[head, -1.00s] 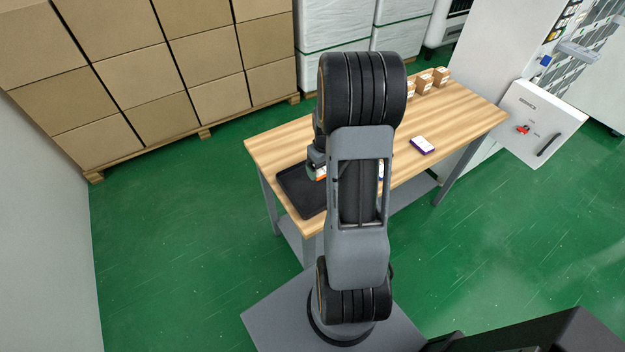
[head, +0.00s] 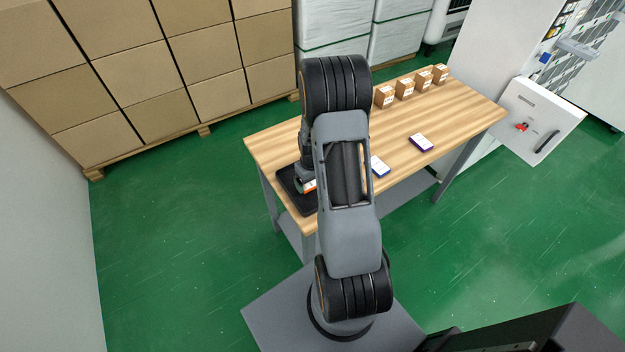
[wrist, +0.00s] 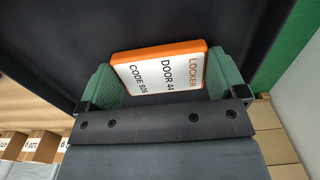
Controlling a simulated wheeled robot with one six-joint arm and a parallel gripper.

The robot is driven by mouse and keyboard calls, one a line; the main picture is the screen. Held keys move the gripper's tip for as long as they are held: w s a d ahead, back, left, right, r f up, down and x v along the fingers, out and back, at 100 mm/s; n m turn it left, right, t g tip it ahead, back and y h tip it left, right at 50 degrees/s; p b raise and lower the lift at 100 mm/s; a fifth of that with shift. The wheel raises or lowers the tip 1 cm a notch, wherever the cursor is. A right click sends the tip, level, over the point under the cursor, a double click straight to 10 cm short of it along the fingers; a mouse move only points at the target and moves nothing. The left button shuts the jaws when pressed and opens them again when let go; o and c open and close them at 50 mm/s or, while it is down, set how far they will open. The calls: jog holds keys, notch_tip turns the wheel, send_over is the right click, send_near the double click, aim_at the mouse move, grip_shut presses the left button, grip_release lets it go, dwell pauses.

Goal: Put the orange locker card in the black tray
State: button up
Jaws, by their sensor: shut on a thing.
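The orange locker card (wrist: 165,71), with a white face reading "LOCKER DOOR 44 CODE 926", is between the green fingers of my gripper (wrist: 163,82) in the wrist view. My gripper is shut on it. The black tray (wrist: 200,18) fills the background behind the card there. In the head view the tray (head: 289,187) lies on the left end of the wooden table, and the orange edge of the card (head: 309,186) shows over it. My gripper and arm hide part of the tray. I cannot tell whether the card touches the tray floor.
Two white-topped cards with purple-blue edges lie on the table (head: 460,105), one near the middle (head: 380,167) and one farther right (head: 422,142). Several small brown boxes (head: 404,89) stand along the back edge. The tabletop between is clear.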

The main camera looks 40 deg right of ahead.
jog(key=shift+f, duration=0.15)
jog(key=o, duration=0.6)
notch_tip(320, 180, up, 12)
jog(key=shift+s+a+r+n+t+b, duration=0.1)
jog(key=shift+s+a+r+t, duration=0.6)
jog(key=shift+s+a+r, duration=1.55)
jog(key=shift+s+a+r+n+t+b, duration=0.1)
jog(key=shift+s+a+r+t, duration=1)
jog(key=shift+a+r, duration=1.95)
jog(key=shift+s+a+r+n+t+b, duration=0.1)
jog(key=shift+s+a+r+t, duration=0.2)
jog(key=shift+s+a+r, duration=2.35)
jog(key=shift+w+a+f, duration=0.45)
jog(key=shift+a+f, duration=0.05)
jog(key=shift+f, duration=0.05)
